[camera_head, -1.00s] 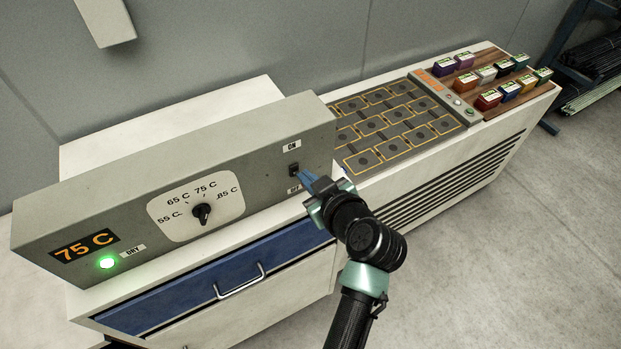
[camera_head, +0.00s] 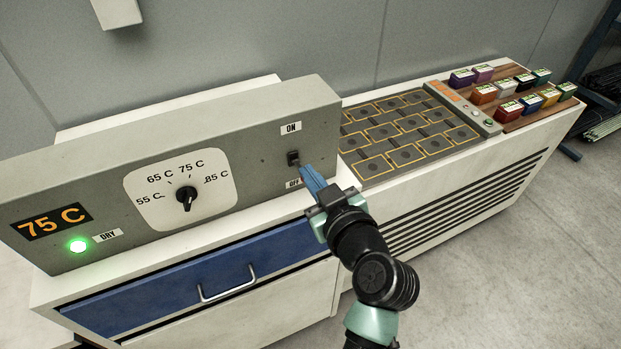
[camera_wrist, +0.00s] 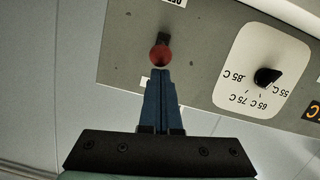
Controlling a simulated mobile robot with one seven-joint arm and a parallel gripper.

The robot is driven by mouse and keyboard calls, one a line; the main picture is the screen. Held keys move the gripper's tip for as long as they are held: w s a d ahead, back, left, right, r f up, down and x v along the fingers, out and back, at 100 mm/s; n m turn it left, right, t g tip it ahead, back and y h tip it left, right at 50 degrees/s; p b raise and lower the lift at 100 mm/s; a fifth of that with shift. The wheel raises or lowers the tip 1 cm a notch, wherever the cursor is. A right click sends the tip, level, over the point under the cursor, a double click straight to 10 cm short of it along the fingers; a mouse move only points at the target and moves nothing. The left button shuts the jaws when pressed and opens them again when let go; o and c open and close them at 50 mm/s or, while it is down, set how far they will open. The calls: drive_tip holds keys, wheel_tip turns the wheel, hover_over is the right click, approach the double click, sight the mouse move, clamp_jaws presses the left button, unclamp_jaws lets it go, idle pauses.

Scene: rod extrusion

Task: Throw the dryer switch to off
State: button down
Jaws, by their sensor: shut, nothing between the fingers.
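The dryer switch (camera_head: 293,158) is a small dark switch on the right of the grey control panel (camera_head: 262,135). The ON label (camera_head: 291,128) is above it; the OFF label (camera_head: 293,183) is below, partly covered by my gripper. My gripper (camera_head: 304,169) is shut and empty, its blue fingertips just in front of and below the switch. In the wrist view, which is upside down, the fingertips (camera_wrist: 159,72) point at a red round knob (camera_wrist: 160,56) beside the dark switch part (camera_wrist: 164,39). I cannot tell whether they touch it, or the lever's exact position.
A temperature dial (camera_head: 187,198) and a 75 C display (camera_head: 52,221) are on the panel. The green DRY lamp (camera_head: 78,246) is lit. A blue drawer (camera_head: 180,287) is below. A slotted bed (camera_head: 400,135) and coloured boxes (camera_head: 508,90) stand to the right.

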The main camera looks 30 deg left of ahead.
wheel_tip(320, 180, down, 7)
drive_tip(key=t+y+b, duration=0.4)
drive_tip(key=y+b, duration=0.1)
drive_tip(key=b, duration=2.7)
drive_tip(key=shift+s+d+t+y, duration=0.3)
drive_tip(key=shift+t+y, duration=0.1)
drive_tip(key=shift+r+m+t+y+b, duration=0.1)
drive_tip(key=shift+m+t+y+b, duration=0.2)
drive_tip(key=shift+b, duration=1.3)
drive_tip(key=shift+r, duration=0.15)
